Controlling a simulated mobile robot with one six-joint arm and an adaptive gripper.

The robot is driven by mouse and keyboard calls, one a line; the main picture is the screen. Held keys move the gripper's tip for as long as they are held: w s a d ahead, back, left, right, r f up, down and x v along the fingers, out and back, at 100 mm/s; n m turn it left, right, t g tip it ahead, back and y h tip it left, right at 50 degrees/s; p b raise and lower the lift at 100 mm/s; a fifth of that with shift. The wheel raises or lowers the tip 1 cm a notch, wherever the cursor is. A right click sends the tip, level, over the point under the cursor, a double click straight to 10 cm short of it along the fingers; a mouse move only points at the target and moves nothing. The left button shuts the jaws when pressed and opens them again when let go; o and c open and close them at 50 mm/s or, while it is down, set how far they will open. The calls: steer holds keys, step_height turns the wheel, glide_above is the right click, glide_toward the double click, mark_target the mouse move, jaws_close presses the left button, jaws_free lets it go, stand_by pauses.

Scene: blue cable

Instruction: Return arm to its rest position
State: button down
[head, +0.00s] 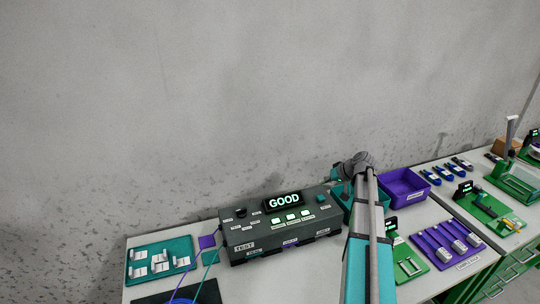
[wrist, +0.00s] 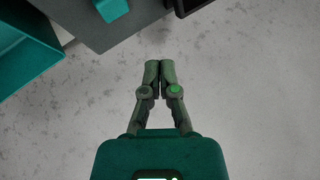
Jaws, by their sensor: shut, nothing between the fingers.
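My arm (head: 369,240) reaches up from the bottom of the head view, over the bench and to the right of the tester box. My gripper (wrist: 159,66) is shut and empty in the wrist view, with its fingertips together over a bare grey surface. In the head view the gripper is small and partly hidden at the end of the arm. The dark tester box (head: 275,240) shows a lit GOOD display (head: 284,201) and lit panels below it. A blue cable (head: 184,301) lies at the bottom edge on a dark mat.
A teal bin (head: 343,203) and a purple bin (head: 404,186) stand near the arm. A teal tray (head: 137,272) holds several white parts at the left. Green and purple fixtures stand at the right. The wall behind is bare.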

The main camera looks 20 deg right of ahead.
steer(key=shift+a, duration=0.15)
steer(key=s+a+f+g, duration=0.1)
steer(key=s+a, duration=0.1)
steer(key=a, duration=0.4)
steer(key=s+a+f+g, duration=0.1)
steer(key=a, duration=0.5)
steer(key=s+a+f+n+g+h, duration=0.1)
steer(key=s+a+g, duration=0.1)
steer(key=a, duration=0.4)
steer(key=shift+s+a+f, duration=0.1)
steer(key=shift+s+f, duration=0.25)
steer(key=s+a+f+g+h, duration=0.2)
steer(key=s+a+g+h, duration=0.1)
steer(key=s+a, duration=1)
steer(key=shift+a+n+h, duration=0.4)
steer(key=shift+a+h, duration=0.3)
steer(key=shift+w, duration=0.1)
stand_by(0.6)
